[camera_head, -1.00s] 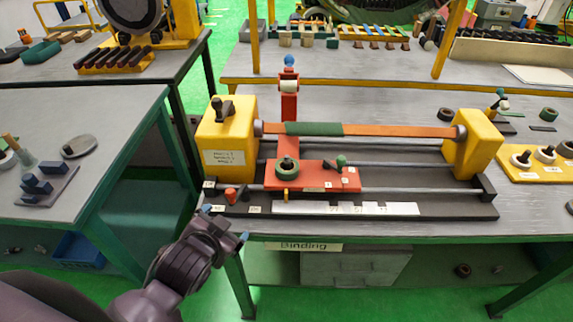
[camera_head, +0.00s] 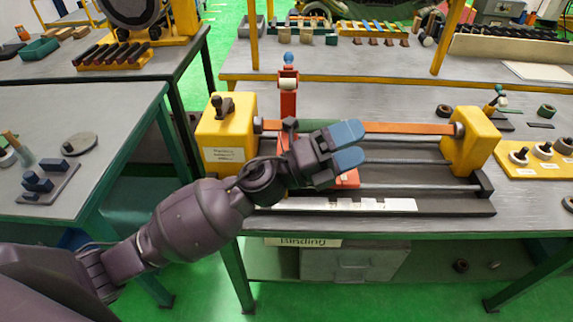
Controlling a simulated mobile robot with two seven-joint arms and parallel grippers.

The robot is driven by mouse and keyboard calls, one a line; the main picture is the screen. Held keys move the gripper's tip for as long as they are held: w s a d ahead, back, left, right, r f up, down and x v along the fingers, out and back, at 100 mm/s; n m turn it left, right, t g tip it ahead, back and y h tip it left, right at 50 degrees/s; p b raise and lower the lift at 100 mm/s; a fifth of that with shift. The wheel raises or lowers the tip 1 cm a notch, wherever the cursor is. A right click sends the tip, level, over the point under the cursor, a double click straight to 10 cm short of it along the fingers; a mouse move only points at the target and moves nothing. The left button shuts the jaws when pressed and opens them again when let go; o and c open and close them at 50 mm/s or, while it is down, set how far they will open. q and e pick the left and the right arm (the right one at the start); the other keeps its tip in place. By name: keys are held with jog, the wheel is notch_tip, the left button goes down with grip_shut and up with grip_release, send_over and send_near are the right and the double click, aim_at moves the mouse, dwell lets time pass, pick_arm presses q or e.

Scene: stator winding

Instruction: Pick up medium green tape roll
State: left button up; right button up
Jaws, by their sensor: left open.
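My left gripper (camera_head: 351,145) is open, with blue fingertips pointing right, above the winding fixture. Nothing shows between its fingers. A dark green tape roll (camera_head: 547,110) lies on the bench at the right, well apart from the gripper. I cannot tell which roll is the medium one. My right gripper is not in view.
The fixture has yellow end blocks (camera_head: 226,136) (camera_head: 474,141) and an orange bar (camera_head: 412,128) between them. The yellow holder (camera_head: 528,170) carries several rolls at the right. A dark roll (camera_head: 443,110) lies behind the fixture.

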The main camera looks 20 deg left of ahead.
pick_arm(q)
notch_tip(320, 180, down, 6)
jog(key=d+m+g+y, duration=0.2)
jog(key=m+g+y, duration=0.5)
jog(key=m+g, duration=0.75)
jog(key=w+a+m+t+y, duration=0.1)
jog(key=w+a+y, duration=0.2)
jog(key=a+y, duration=0.1)
jog(key=w+a+m+t+y, duration=0.1)
jog(key=w+a+m+y, duration=0.1)
jog(key=a, duration=0.4)
jog(key=w+a+m+t+y, duration=0.1)
jog(key=w+a+y, duration=0.3)
jog(key=a+y, duration=0.1)
jog(key=shift+a+r+m+t+y, duration=0.25)
jog(key=shift+m+y, duration=0.1)
jog(key=shift+y, duration=0.15)
jog(key=shift+w+f, duration=0.1)
jog(key=shift+f, duration=0.1)
notch_tip(320, 180, down, 5)
jog(key=shift+p, duration=0.35)
jog(key=f, duration=0.5)
jog(key=shift+a+p, duration=0.2)
jog(key=shift+p, duration=0.15)
jog(key=shift+f, duration=0.15)
jog(key=c, duration=0.9)
jog(key=shift+c, duration=0.5)
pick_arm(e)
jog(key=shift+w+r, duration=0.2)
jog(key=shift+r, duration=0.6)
